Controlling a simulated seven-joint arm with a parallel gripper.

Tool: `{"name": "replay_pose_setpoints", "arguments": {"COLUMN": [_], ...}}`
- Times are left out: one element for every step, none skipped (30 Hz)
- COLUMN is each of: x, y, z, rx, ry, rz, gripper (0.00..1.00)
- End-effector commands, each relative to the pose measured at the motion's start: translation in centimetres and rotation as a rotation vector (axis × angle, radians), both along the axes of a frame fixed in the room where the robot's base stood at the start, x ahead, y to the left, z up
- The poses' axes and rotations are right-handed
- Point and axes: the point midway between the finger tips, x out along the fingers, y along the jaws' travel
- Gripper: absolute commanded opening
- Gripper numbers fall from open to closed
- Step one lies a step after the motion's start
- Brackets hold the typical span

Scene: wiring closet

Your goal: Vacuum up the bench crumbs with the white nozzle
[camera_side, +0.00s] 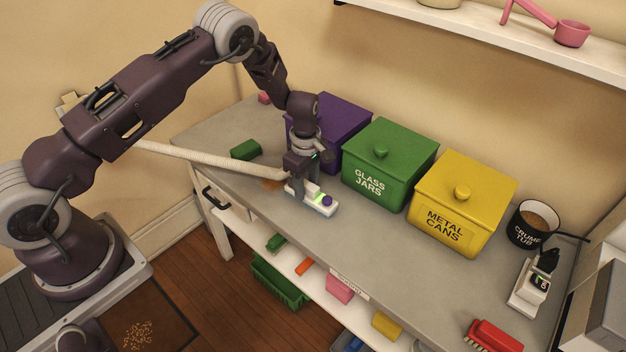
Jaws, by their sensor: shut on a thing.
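My gripper (298,188) is low over the bench (375,255), in front of the purple bin. A pale ribbed hose (205,161) runs from the nozzle to the left, behind my arm. A patch of brown crumbs (271,184) lies on the bench just left of the nozzle. My fingers hide part of the nozzle.
Purple (342,122), green (388,165) and yellow (462,205) lidded bins line the back. A crumb tub (535,225), a white device (530,285) and a red brush (492,337) are at right. A green block (246,150) lies left. The bench front middle is clear.

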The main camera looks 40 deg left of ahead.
Motion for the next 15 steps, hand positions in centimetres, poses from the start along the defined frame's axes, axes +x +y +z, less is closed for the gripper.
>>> {"name": "replay_pose_setpoints", "arguments": {"x": [-0.6,-0.8,-1.2,-1.5,-1.7,-2.1,-2.3,-2.6,-3.0,-3.3,-3.5,-3.9,-4.2,-4.4,-4.8], "y": [0.0,0.0,0.0,0.0,0.0,0.0,0.0,0.0,0.0,0.0,0.0,0.0,0.0,0.0,0.0], "z": [0.0,0.0,0.0,0.0,0.0,0.0,0.0,0.0,0.0,0.0,0.0,0.0,0.0,0.0,0.0], "rx": [-0.001,-0.001,0.0,0.0,0.0,-0.001,-0.001,-0.001,-0.001,0.0,0.0,0.0,0.0,-0.001,-0.001], "ry": [0.003,0.003,0.004,0.003,0.002,0.003,0.003,0.003,0.003,0.003,0.003,0.003,0.003,0.003,0.003], "rz": [0.001,0.001,0.001,0.002,0.002,0.002,0.002,0.001,0.001,0.001,0.0,0.0,0.0,0.001,0.001], "gripper": [0.0,0.0,0.0,0.0,0.0,0.0,0.0,0.0,0.0,0.0,0.0,0.0,0.0,0.0,0.0]}}
